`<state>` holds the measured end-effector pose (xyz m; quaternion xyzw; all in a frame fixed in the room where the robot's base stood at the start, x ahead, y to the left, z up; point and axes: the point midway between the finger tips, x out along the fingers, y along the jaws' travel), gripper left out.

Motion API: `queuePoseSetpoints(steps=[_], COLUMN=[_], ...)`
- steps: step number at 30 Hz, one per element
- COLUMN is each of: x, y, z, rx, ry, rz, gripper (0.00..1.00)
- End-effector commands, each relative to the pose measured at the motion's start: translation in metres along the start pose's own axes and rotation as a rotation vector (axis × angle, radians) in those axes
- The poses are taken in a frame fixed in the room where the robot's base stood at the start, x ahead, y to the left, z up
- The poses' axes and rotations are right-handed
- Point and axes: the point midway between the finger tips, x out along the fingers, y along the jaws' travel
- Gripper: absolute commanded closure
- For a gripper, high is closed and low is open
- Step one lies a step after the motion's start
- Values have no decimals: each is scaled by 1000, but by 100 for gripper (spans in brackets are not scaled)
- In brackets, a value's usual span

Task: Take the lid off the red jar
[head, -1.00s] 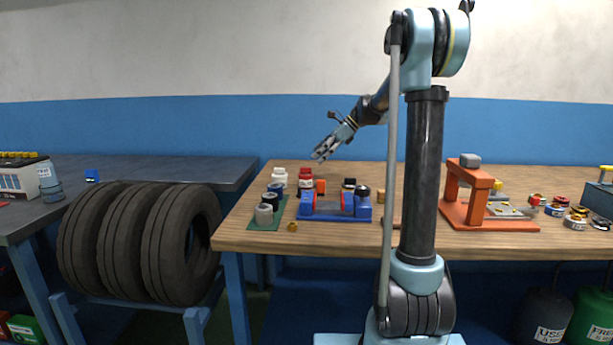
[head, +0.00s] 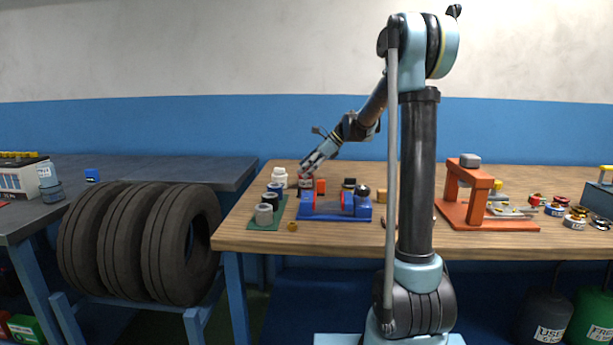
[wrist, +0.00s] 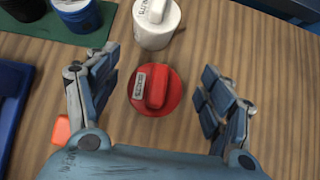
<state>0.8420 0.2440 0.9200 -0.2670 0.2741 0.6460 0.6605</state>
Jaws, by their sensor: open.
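The red jar (head: 305,181) stands on the wooden workbench, partly hidden by my gripper in the head view. In the wrist view its red lid (wrist: 155,90) is seen from above, round with a raised grip bar and a small pale label. The lid is on the jar. My gripper (wrist: 158,100) is open and empty, pointing down, with one finger on each side of the lid and a gap to both. It also shows in the head view (head: 304,170), just above the jar. I cannot tell its exact height over the lid.
A white jar (wrist: 157,22) with a white lid stands close beside the red one. A green mat (head: 255,226) with several cans, an orange block (head: 320,186) and a blue fixture (head: 335,214) are near. Bare wood (wrist: 275,100) lies to the right in the wrist view.

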Motion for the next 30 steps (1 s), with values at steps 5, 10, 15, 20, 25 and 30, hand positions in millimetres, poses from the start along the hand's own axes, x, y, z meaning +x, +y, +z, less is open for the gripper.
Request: queuePoseSetpoints(steps=[5, 10, 15, 20, 25, 30], x=[0, -1, -2, -5, -19, -41], y=[0, 0, -1, -1, 0, 0], z=[0, -1, -2, 1, 16, 37], rx=[0, 0, 1, 1, 1, 1], ry=[0, 0, 0, 0, 0, 0], rz=[0, -1, -2, -2, -2, -2], gripper=[53, 65, 65, 65, 65, 65])
